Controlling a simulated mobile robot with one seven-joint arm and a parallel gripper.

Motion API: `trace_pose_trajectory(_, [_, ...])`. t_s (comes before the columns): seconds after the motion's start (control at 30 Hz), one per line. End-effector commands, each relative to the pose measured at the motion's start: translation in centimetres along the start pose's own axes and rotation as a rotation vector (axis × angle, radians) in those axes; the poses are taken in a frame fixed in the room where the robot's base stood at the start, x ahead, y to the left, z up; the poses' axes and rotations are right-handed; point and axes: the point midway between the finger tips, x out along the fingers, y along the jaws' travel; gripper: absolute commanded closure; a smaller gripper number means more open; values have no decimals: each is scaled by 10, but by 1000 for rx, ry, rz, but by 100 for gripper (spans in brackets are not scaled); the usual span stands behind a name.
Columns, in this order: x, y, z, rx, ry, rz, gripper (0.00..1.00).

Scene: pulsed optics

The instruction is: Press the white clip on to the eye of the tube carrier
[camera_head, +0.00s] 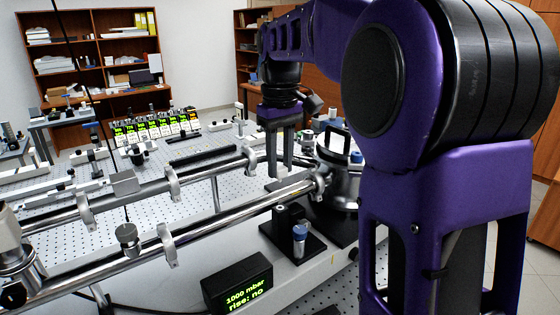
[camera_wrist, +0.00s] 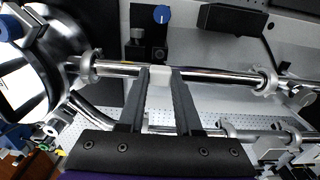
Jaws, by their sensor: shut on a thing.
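My gripper (camera_wrist: 159,72) is shut on a small white piece, which I take to be the white clip (camera_wrist: 159,77), held between its fingertips. In the wrist view the clip overlaps a shiny metal tube (camera_wrist: 215,74); I cannot tell whether it touches. Silver ring-shaped carriers sit along the tubes, one left of the clip (camera_wrist: 89,68) and one to the right (camera_wrist: 265,81). I cannot tell which has the eye.
A black block with a blue knob (camera_head: 300,232) stands in front of the near tube. A black display box (camera_head: 238,284) reads "1000 mbar, rise: no". A round metal chamber (camera_head: 340,165) stands right of my gripper. A perforated table (camera_head: 95,232) holds several instruments behind.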

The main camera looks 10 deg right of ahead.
Motion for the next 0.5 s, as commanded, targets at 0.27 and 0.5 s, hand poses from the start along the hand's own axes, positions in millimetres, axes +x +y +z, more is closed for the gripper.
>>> trace_pose_trajectory(0.27, [22,0,0,0,-1,0,100])
trace_pose_trajectory(0.5, [44,0,0,0,-1,0,100])
